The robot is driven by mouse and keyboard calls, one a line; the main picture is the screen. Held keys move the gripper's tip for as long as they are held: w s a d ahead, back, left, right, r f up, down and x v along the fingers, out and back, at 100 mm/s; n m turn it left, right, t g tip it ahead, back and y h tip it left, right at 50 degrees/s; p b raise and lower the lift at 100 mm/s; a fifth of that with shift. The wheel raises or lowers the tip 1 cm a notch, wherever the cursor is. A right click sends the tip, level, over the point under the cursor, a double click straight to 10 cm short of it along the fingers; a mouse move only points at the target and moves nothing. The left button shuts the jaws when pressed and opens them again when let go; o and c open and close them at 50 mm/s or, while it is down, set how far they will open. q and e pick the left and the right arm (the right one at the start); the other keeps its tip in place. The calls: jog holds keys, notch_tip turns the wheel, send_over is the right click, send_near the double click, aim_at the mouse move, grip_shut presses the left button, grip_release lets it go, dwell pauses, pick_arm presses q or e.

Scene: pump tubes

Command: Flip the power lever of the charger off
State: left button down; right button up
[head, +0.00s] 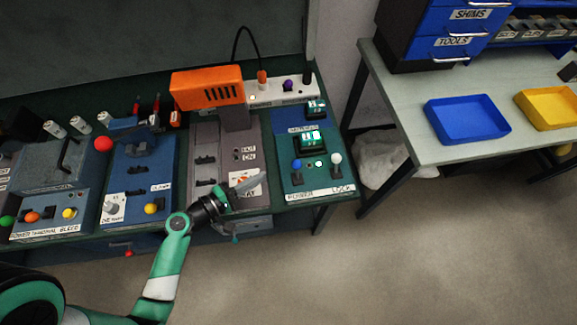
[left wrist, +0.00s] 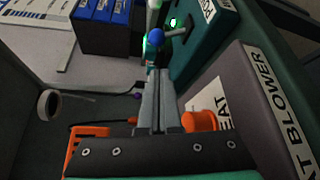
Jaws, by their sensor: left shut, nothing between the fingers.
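I see no panel clearly labelled as the charger. A teal panel (head: 311,176) at the right of the bench carries a blue-ball lever (head: 297,164), a white-ball lever (head: 336,159) and small lit green displays. In the left wrist view the blue ball (left wrist: 155,37) shows just beyond the fingertips. My left gripper (head: 258,178) is shut and empty, over the front of the grey heat blower panel (head: 205,140), left of the teal panel. Its closed fingers also show in the left wrist view (left wrist: 158,85). Whether they touch anything I cannot tell. My right gripper is not in view.
An orange box (head: 207,88) stands at the back by a white power strip (head: 282,92). A blue panel (head: 138,180) with a yellow knob lies left of the grey one. An orange knob (left wrist: 200,120) is close beside the fingers. A side table holds blue (head: 467,120) and yellow trays.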

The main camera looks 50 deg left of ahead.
aim_at(297, 168)
pick_arm(q)
jog(key=shift+w, duration=0.15)
jog(key=w, duration=0.3)
jog(key=w+f, duration=0.1)
jog(key=w, duration=0.6)
jog(key=shift+d+f+b, duration=0.3)
jog(key=shift+b, duration=0.1)
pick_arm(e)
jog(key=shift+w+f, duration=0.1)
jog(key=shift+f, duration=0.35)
pick_arm(q)
jog(key=shift+s+d, duration=0.1)
jog(key=shift+r+b, duration=0.1)
jog(key=shift+b, duration=0.25)
jog(key=shift+m+t, duration=0.3)
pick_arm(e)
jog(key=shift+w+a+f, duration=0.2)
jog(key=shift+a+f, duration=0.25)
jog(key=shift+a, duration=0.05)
